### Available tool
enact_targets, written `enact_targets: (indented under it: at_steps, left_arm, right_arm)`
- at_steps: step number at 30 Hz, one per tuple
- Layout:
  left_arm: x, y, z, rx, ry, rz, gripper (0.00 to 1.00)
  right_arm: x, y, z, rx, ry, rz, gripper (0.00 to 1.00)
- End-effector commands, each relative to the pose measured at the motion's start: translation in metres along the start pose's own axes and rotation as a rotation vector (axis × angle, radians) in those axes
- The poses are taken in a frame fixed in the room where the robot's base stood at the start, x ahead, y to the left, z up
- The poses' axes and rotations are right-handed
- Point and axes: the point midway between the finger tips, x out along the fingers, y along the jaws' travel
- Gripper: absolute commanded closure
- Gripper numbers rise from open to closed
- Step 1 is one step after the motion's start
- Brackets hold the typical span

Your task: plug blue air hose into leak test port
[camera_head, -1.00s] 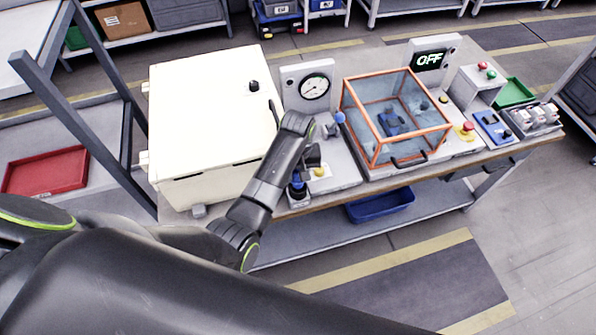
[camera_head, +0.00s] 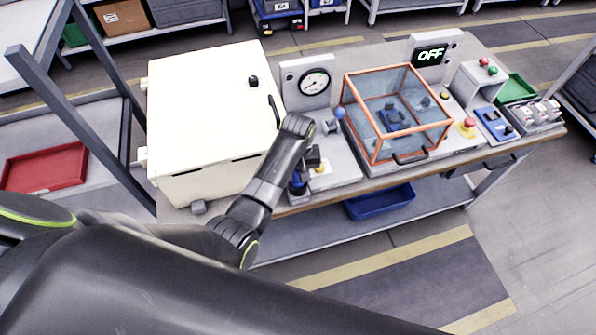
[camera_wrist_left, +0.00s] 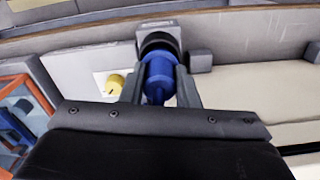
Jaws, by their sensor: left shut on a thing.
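My left gripper (camera_wrist_left: 158,90) is shut on the blue air hose end (camera_wrist_left: 158,76), a blue cylinder between its two fingers. A black ring sits at the far end of the blue part, against a grey block (camera_wrist_left: 160,28); I cannot tell whether it is seated in it or just touching. In the head view, the blue part (camera_head: 298,187) shows low at the bench's front edge, below my left wrist, and the fingers are mostly hidden. I cannot clearly make out which fitting is the leak test port. My right gripper is not in view.
A cream cabinet (camera_head: 205,110) stands left, a gauge panel (camera_head: 293,92) behind, and an orange-framed clear box (camera_head: 375,118) right. A blue-knobbed lever (camera_head: 340,113) stands between. A display (camera_head: 431,54) reads OFF.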

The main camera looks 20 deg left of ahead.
Motion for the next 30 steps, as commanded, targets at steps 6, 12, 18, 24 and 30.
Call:
enact_targets:
  at_steps: [6, 12, 18, 24, 30]
  left_arm:
    - [0.006, 0.000, 0.000, 0.000, 0.000, 0.000, 0.96]
    - [0.011, 0.000, 0.000, 0.000, 0.000, 0.000, 0.96]
    - [0.015, 0.000, 0.000, 0.000, 0.000, 0.000, 0.96]
    - [0.015, 0.000, 0.000, 0.000, 0.000, 0.000, 0.96]
    - [0.015, 0.000, 0.000, 0.000, 0.000, 0.000, 0.52]
  right_arm:
    - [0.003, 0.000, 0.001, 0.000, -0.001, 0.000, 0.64]
    - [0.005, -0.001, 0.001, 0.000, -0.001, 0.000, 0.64]
    - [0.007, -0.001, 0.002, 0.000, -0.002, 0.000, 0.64]
    - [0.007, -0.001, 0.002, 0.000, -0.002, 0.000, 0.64]
    - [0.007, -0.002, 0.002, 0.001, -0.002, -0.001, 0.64]
